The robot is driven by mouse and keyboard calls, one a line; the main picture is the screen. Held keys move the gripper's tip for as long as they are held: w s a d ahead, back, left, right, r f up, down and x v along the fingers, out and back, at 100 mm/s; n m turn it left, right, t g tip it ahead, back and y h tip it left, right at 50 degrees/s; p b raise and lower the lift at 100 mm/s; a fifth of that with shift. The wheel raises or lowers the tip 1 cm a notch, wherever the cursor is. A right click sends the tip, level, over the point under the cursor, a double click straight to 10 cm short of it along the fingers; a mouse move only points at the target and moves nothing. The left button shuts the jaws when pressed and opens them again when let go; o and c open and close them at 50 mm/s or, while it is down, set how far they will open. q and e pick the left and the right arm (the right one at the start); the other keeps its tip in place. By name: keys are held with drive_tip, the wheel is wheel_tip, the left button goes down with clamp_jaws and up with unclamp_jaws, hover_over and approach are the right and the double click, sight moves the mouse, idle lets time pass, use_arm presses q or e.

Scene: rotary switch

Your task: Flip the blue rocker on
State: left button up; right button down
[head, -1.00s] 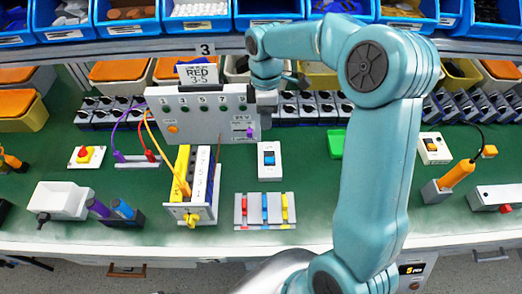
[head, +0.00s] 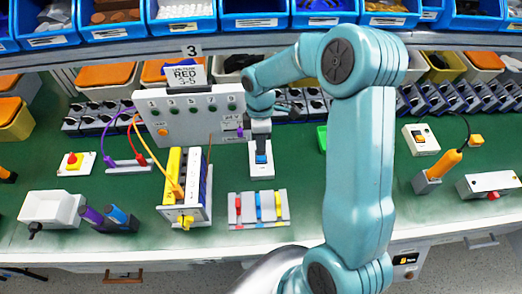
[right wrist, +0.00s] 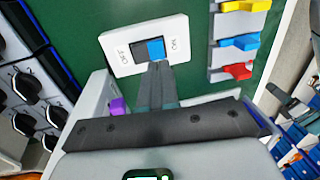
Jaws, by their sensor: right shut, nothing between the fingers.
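The blue rocker (head: 261,159) sits in a white switch plate (head: 261,173) on the green bench. In the right wrist view the rocker (right wrist: 156,49) shows a bright blue face towards the ON mark and a dark part towards OFF on the white plate (right wrist: 175,34). I cannot tell which way it is tipped. My right gripper (head: 260,146) is over the far end of the plate. Its fingers (right wrist: 157,66) are shut, empty and pointing at the rocker, with the tips at its edge; contact is unclear. My left gripper is not in view.
A grey panel (head: 180,127) with green buttons stands behind, left of my right gripper. A block of red, blue and yellow sliders (head: 239,222) lies in front of the plate. A yellow and white module (head: 172,213) stands to the left.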

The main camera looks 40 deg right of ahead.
sight(261, 159)
drive_tip(key=f, duration=0.3)
drive_tip(key=shift+s+a+f, duration=0.2)
drive_tip(key=shift+s+f, duration=0.1)
drive_tip(key=shift+s, duration=0.05)
drive_tip(key=shift+f, duration=0.4)
drive_tip(key=shift+a+f+t+b, duration=0.1)
drive_tip(key=shift+f+t+b, duration=0.2)
drive_tip(key=shift+f+b, duration=0.7)
drive_tip(key=shift+s+r+p, duration=0.1)
drive_tip(key=shift+r+p, duration=0.25)
drive_tip(key=shift+r, duration=0.45)
